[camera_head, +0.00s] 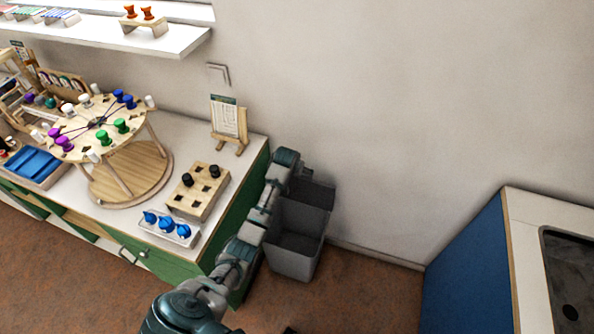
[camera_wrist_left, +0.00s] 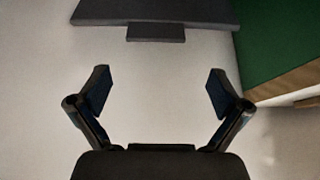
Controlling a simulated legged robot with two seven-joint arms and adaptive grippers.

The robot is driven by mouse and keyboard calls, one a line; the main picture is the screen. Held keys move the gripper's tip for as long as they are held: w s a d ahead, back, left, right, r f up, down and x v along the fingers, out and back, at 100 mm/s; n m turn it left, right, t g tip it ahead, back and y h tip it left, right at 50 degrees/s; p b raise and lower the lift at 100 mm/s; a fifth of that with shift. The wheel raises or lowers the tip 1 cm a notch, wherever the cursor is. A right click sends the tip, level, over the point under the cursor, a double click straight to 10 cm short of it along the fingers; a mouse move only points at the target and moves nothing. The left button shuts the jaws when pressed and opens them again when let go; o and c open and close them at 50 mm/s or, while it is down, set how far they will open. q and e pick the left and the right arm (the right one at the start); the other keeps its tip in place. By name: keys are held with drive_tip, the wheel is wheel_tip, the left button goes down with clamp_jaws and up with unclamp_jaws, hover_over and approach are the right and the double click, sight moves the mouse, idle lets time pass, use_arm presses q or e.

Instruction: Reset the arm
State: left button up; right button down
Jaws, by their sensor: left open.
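My left arm (camera_head: 240,250) comes up from the bottom of the head view and reaches along the end of the green cabinet (camera_head: 255,180) to the grey bin. Its far end is over the back of the bin, close to the wall, where the gripper is hard to make out. In the left wrist view my left gripper (camera_wrist_left: 158,88) is open, with its two fingers wide apart and nothing between them. My right gripper does not show.
The grey bin (camera_head: 294,262) stands beside the cabinet. The counter holds a round bead board (camera_head: 97,124), a wooden block with dark pegs (camera_head: 198,192), a tray of blue pieces (camera_head: 168,227) and a small easel (camera_head: 229,120). A blue cabinet (camera_head: 468,270) stands right; floor between is clear.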

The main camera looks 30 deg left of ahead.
use_arm(q)
drive_tip(key=shift+d, duration=0.25)
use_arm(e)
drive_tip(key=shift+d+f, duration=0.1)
